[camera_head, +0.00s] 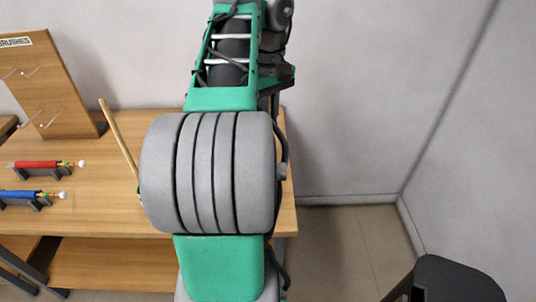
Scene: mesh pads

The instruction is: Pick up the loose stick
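A thin, plain wooden stick (119,138) shows over the table, just left of my arm. It slants from upper left to lower right, and its lower end goes out of sight at my arm's large grey joint. I cannot tell whether it lies on the table, leans or is held. My gripper is not in view; my green and grey arm stands in front of the table's right part and hides what is behind it.
The wooden table (85,220) carries a red-handled item (36,164) and a blue-handled item (20,194) on dark rests at left. A wooden board with hooks (45,85) stands behind them. A dark chair (450,280) is at lower right. Floor right of the table is clear.

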